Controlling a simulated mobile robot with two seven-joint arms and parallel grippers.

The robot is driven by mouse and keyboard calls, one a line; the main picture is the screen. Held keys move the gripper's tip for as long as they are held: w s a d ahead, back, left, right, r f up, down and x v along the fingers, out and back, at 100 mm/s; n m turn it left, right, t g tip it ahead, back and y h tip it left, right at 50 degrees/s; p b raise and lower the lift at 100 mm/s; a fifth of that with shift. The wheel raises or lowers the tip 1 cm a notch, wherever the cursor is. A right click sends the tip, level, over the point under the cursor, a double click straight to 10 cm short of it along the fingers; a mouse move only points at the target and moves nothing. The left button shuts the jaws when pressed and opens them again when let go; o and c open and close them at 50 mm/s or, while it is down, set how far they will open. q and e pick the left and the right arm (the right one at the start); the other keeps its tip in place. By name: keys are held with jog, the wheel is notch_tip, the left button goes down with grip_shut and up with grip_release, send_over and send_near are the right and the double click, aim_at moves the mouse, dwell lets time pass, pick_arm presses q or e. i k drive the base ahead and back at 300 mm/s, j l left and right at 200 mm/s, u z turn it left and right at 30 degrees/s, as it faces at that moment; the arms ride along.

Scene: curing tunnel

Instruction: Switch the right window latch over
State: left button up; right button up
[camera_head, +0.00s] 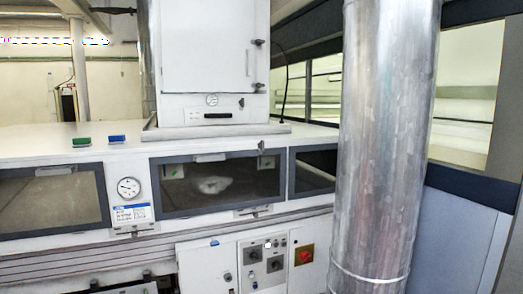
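A white tunnel housing holds a row of dark-framed windows. The middle window (225,188) shows a pale shape behind its glass. The right window (313,172) is partly hidden by a metal pipe. I cannot tell which fitting is the right window latch, nor its set position. Neither of my grippers is in view.
The shiny vertical pipe (385,140) blocks much of the right side. A white cabinet (205,60) stands on the housing. A round gauge (129,187) is between the left and middle windows. Below are dark switches (274,265) and a red knob (304,256). Green (81,141) and blue (117,138) blocks lie on top.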

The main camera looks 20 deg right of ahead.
aim_at(260, 145)
jog(key=i+z, duration=0.15)
jog(key=i, duration=0.4)
jog(key=i+j+z, duration=0.15)
jog(key=i, duration=0.4)
jog(key=i+j+z, duration=0.15)
jog(key=i, duration=0.4)
jog(key=i+j+z, duration=0.15)
jog(key=i+j, duration=0.2)
jog(key=i, duration=0.15)
jog(key=i+j+z, duration=0.15)
jog(key=i+j, duration=0.15)
jog(key=i, duration=0.2)
